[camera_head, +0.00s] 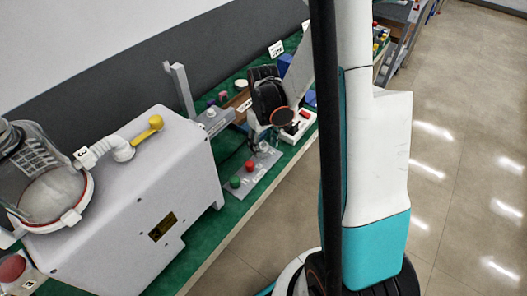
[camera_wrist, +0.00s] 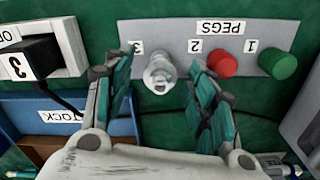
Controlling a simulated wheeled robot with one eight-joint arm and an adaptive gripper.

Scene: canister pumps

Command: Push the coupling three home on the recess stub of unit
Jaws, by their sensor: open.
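A silvery cylindrical piece (camera_wrist: 158,75) stands at the label 3 on the grey PEGS plate (camera_wrist: 300,35), in the wrist view. I cannot tell whether it is the coupling or a bare peg. My gripper (camera_wrist: 165,68) is open, with one finger on each side of this piece and a gap to each. In the head view my gripper (camera_head: 264,140) hangs over the far part of the bench, pointing down. The grey unit (camera_head: 165,225) stands at the left, with a white elbow (camera_head: 118,148) tagged 3 and a yellow handle (camera_head: 150,128). I cannot make out a recess stub.
A red cap (camera_wrist: 222,65) at 2 stands close to the right finger; a green one (camera_wrist: 278,63) is at 1. A black plug (camera_wrist: 38,55) marked 3 sits in a white power strip, its cable trailing. A blue tray (camera_wrist: 75,105) lies beside it. A clear canister (camera_head: 45,165) stands far left.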

